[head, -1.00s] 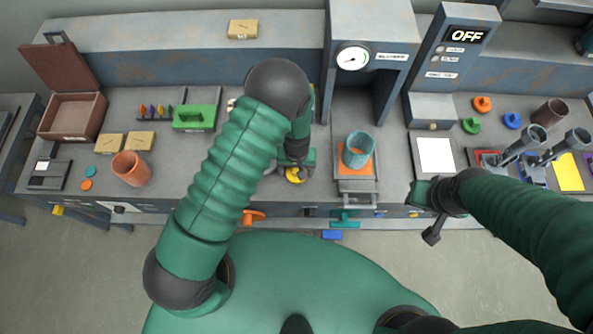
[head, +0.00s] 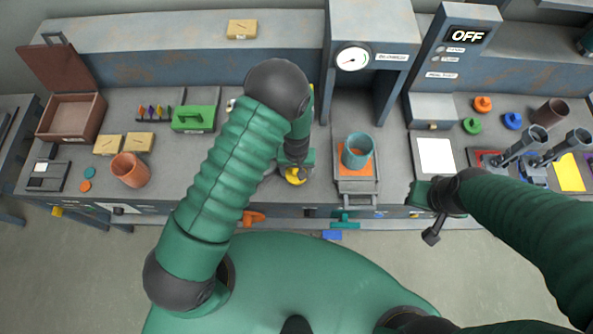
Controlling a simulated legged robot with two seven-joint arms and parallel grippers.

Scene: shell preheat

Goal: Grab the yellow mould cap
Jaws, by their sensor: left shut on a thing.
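The yellow mould cap (head: 294,177) sits low at the front part of the bench, left of the teal cup. My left gripper (head: 295,168) reaches down over it from above and is shut on it. The gripper and arm hide part of the cap, and I cannot tell whether it still touches the surface below. My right gripper (head: 428,212) hangs at the front edge of the bench, well right of the cap. It looks empty, but its finger gap is not clear.
A teal cup (head: 352,158) stands on an orange pad under the gauge press (head: 372,30). An orange cup (head: 130,170) and an open brown box (head: 72,117) are at the left. Green, blue and orange caps (head: 472,126) lie at the right. A panel reads OFF (head: 466,36).

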